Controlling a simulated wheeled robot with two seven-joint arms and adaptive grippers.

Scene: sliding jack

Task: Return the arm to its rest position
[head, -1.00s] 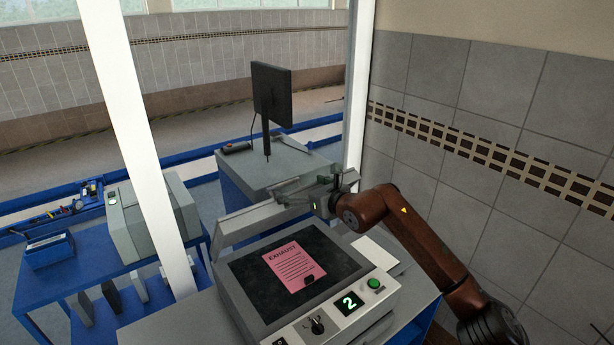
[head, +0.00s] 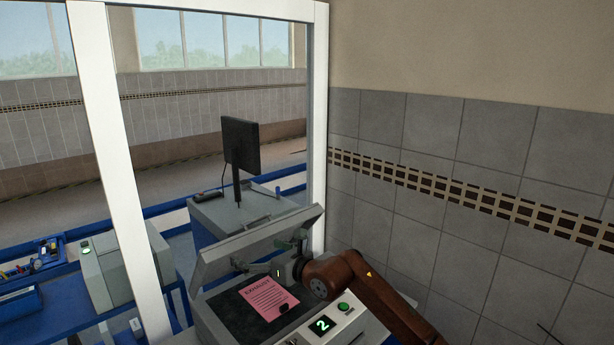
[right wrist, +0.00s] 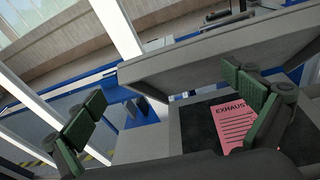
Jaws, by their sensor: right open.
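My right gripper (head: 268,254) is open and empty, with its brown arm coming in from the lower right. It is in front of the raised, tilted grey lid (head: 230,252) of a scanner-like machine, above the dark glass bed (head: 228,305). In the right wrist view the two green-padded fingers (right wrist: 170,115) are spread wide, with the lid (right wrist: 215,55) beyond them. A pink sheet (head: 268,298) headed "EXHAUST" lies on the bed; it also shows in the right wrist view (right wrist: 235,122), partly hidden by a finger. My left gripper is not in view.
The front panel has a lit "2" display (head: 321,324) and a green button (head: 343,307). A tiled wall (head: 450,230) stands close on the right. White posts (head: 118,180) frame the left side. A monitor (head: 241,145) stands on a cabinet behind the lid.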

